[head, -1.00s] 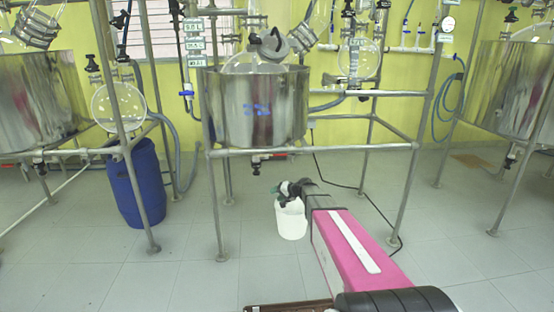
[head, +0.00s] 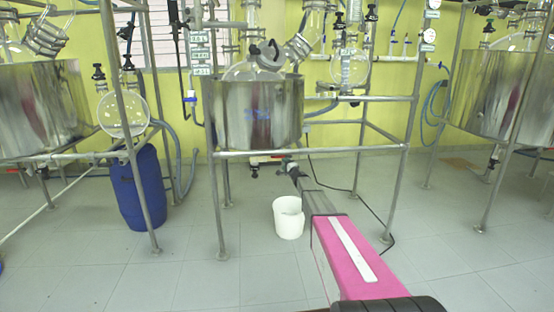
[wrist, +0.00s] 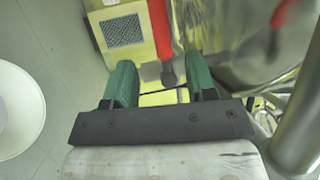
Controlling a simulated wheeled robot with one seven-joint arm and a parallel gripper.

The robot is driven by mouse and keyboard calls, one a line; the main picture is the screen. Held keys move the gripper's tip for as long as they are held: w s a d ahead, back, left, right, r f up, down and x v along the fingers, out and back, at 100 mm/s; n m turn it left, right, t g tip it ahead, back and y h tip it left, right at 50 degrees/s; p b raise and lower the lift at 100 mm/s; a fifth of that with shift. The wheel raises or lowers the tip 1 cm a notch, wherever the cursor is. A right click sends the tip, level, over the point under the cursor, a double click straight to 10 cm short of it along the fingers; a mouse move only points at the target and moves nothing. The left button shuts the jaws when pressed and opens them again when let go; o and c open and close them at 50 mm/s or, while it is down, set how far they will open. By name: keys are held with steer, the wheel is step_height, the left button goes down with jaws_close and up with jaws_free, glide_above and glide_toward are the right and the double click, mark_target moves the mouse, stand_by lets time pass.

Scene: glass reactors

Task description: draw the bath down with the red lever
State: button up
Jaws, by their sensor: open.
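The bath (head: 255,118) is a shiny steel vessel held in a pipe frame. A red lever (wrist: 161,28) shows in the wrist view, running down from the top edge to a dark grey end. My gripper (head: 286,164) is just under the bath's bottom in the head view. In the wrist view its two green fingers (wrist: 162,82) are apart, with the lever's lower end between and beyond them. I cannot tell whether either finger touches it. In the head view the valve under the bath is small and partly hidden.
A white bucket (head: 288,222) stands on the floor below the gripper. A frame leg (wrist: 305,100) is close at the right in the wrist view. A blue drum (head: 138,190) stands left. The floor in front is open.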

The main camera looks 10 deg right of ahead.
mark_target(278, 157)
steer(key=x, duration=1)
steer(key=shift+s+r, duration=0.1)
jaws_close()
